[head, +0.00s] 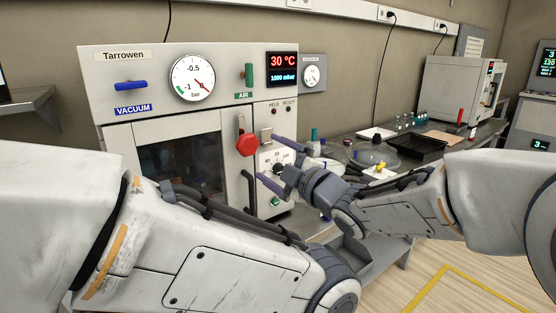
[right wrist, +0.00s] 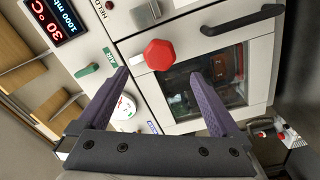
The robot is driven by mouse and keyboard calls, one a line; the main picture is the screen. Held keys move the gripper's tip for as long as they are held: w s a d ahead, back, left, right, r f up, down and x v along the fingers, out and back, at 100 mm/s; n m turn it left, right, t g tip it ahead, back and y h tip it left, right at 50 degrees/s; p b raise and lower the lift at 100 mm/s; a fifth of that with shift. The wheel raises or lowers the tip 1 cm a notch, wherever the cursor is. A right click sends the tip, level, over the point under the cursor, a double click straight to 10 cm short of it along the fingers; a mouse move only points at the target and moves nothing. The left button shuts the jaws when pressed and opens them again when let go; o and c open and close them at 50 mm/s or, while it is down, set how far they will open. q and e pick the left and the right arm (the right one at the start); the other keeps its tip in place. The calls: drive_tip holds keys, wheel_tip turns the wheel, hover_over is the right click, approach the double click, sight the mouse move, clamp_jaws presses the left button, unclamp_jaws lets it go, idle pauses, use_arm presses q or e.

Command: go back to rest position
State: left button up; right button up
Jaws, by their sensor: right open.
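My right gripper (head: 268,160) reaches in from the right with its two purple fingers spread, in front of the right side of the vacuum oven (head: 170,118). The space between the fingers is empty. In the right wrist view the open fingers (right wrist: 158,74) point at the oven front, and the red knob (right wrist: 158,54) shows beyond the gap between their tips. In the head view the red knob (head: 247,146) is just left of the fingers. The oven door is shut. My left arm crosses the lower left, but its gripper is out of the picture.
The oven has a dark door handle (head: 249,190), a green AIR lever (head: 248,74) and a blue VACUUM lever (head: 130,86). On the bench at right are a black tray (head: 416,146), a glass dish (head: 376,156) and small bottles. Yellow-marked floor lies at lower right.

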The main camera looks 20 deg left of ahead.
drive_tip(key=w+d+f+m+h, duration=0.2)
drive_tip(key=d+f+m+h, duration=0.25)
drive_tip(key=d, duration=0.35)
drive_tip(key=w+d+f+m+t+h, duration=0.1)
drive_tip(key=d+f+m+h, duration=0.3)
drive_tip(key=d, duration=0.4)
drive_tip(key=w+d+f+m+h, duration=0.2)
drive_tip(key=d+f+m, duration=0.2)
drive_tip(key=d+f, duration=0.3)
drive_tip(key=s+d+f+m+g+h, duration=0.35)
drive_tip(key=s+d+f+m, duration=0.25)
drive_tip(key=s+d, duration=0.35)
drive_tip(key=s+d+f+m+g+h, duration=0.2)
drive_tip(key=s+d+f+m+g, duration=0.3)
drive_tip(key=s+d, duration=0.45)
drive_tip(key=s+a+r+n+g+y, duration=0.1)
drive_tip(key=s+a+r+n, duration=0.15)
drive_tip(key=s+a, duration=0.45)
drive_tip(key=s+a+r+n+g, duration=0.1)
drive_tip(key=s+a+r+n, duration=0.15)
drive_tip(key=s+a, duration=0.35)
wheel_tip(320, 180, up, 14)
drive_tip(key=s+n+p, duration=0.1)
drive_tip(key=p, duration=1.3)
drive_tip(key=shift+r, duration=0.15)
